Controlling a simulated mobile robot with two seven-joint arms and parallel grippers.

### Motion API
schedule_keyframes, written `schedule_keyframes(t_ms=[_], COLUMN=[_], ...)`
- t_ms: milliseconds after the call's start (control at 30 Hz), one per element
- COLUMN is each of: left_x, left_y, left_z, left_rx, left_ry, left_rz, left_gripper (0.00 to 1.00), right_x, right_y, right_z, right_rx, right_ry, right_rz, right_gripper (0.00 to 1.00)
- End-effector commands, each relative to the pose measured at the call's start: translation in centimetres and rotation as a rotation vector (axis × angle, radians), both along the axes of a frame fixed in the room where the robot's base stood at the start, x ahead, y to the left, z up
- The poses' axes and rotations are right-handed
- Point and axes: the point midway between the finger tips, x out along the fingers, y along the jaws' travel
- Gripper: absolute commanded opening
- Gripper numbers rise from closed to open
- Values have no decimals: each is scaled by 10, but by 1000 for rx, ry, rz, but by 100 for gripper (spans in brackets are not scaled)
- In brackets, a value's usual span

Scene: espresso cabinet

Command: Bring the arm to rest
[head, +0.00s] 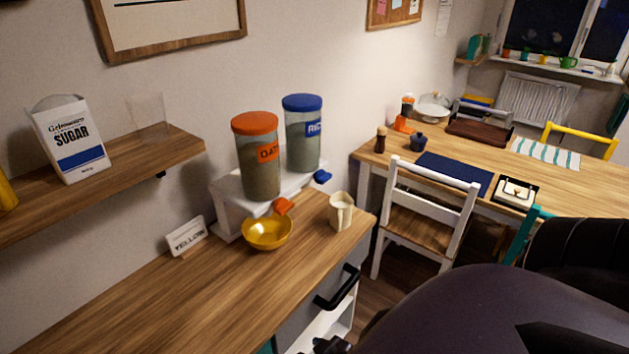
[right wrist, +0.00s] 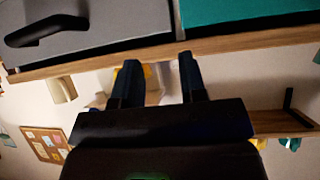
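My right arm fills the lower right of the head view as a large dark shape. In the right wrist view, which is turned upside down, the two dark fingers of my right gripper (right wrist: 159,65) stand apart with nothing held between them. They are near the front edge of the wooden counter (right wrist: 240,42), by the cabinet fronts. Whether they touch the edge I cannot tell. A small dark part at the bottom edge of the head view may belong to this gripper. My left gripper is in neither view.
The counter (head: 150,310) holds a yellow bowl (head: 267,232), a cream mug (head: 341,212) and a white stand (head: 229,213) with orange-lidded (head: 257,160) and blue-lidded (head: 302,135) dispensers. A black drawer handle (head: 338,288) juts out in front. A white chair (head: 428,215) stands at the table (head: 560,183).

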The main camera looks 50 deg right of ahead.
Motion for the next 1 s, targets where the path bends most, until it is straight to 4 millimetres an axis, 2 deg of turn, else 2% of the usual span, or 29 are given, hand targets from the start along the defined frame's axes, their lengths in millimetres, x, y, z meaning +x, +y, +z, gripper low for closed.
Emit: schedule_keyframes(t_ms=[133,467,767,1000], left_x=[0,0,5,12], left_y=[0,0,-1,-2], left_z=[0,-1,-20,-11], left_rx=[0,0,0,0], left_ry=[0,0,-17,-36], left_rz=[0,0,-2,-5], left_gripper=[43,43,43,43], right_x=[-10,-11,-2,0], right_y=[7,8,9,9], right_z=[-2,-3,-18,-16], right_rx=[-83,-95,-95,-94], right_ry=[-3,-6,-31,-34], right_rz=[66,74,76,77], right_gripper=[38,38,38,38])
